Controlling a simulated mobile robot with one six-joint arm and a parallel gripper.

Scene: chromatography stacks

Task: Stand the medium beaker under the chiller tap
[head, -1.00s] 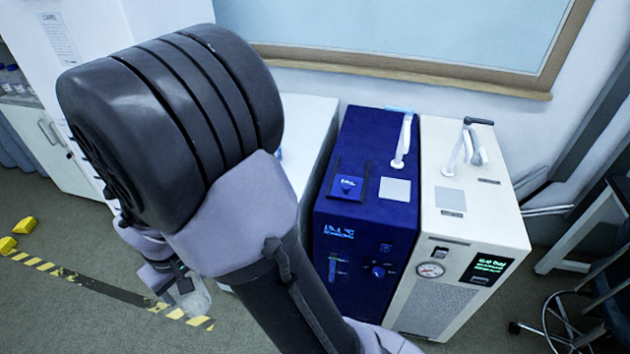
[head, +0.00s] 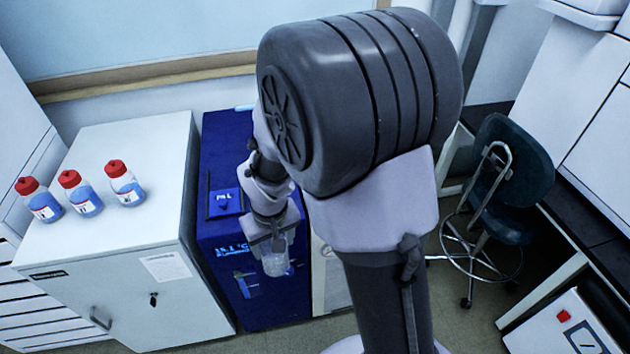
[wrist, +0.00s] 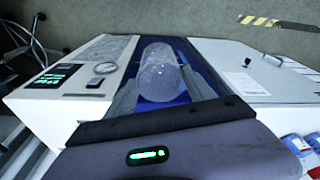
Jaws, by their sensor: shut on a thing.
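My gripper (head: 272,236) is shut on the clear beaker (head: 276,262) and holds it roughly upright in front of the blue unit. In the wrist view the beaker (wrist: 163,78) lies between the fingers, with the blue front behind it. The blue unit (head: 228,238) has a lit blue display that seems to show a temperature. At its back top edge a light-blue tap handle (head: 245,107) shows; the rest of that tap is hidden behind my arm. A square plate near the tap is also hidden.
A cream unit (head: 332,280) with a gauge stands right of the blue one, mostly behind my arm. Left is a white cabinet (head: 120,240) with red-capped bottles (head: 78,190) on top. A dark chair (head: 510,175) and a bench are at the right.

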